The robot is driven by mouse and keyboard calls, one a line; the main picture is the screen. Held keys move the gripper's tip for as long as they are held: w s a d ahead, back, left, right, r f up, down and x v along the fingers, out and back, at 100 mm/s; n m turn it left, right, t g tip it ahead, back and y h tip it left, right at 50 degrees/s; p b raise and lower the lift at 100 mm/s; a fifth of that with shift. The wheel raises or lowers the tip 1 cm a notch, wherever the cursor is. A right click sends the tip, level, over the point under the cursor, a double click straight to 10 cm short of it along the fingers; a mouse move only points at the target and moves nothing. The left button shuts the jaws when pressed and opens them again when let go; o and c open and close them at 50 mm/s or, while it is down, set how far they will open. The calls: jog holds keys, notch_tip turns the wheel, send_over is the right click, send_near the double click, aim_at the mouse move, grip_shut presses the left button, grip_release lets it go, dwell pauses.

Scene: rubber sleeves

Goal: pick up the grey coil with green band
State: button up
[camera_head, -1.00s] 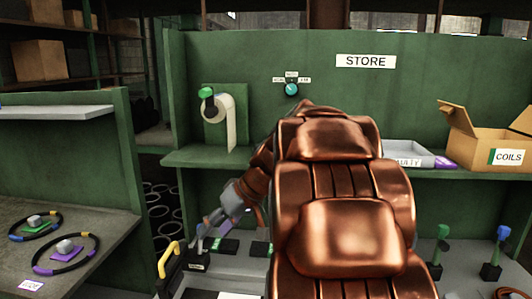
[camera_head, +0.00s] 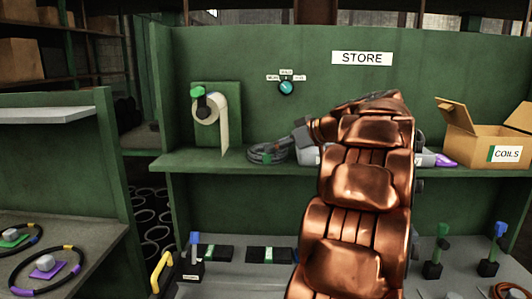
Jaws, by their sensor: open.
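The grey coil with a green band (camera_head: 267,153) lies on the green shelf, left of my copper arm. The green band shows at its front. My gripper (camera_head: 301,140) shows only in part, as a small dark grey shape just right of the coil and above the shelf. Its fingers are hard to make out, and I cannot tell how far it is from the coil. It is open and holds nothing that I can see.
A paper roll (camera_head: 209,108) hangs on the wall left of the coil. A cardboard box (camera_head: 480,138) marked COILS stands at the shelf's right end. Black rings with coloured bands (camera_head: 38,265) lie on the left bench. Small stands (camera_head: 435,255) are below the shelf.

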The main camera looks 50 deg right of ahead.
aim_at(259, 153)
jog(key=shift+p+x, duration=1.45)
jog(key=shift+x, duration=2)
jog(key=shift+a+f, duration=0.1)
jog(key=shift+a, duration=0.05)
grip_shut()
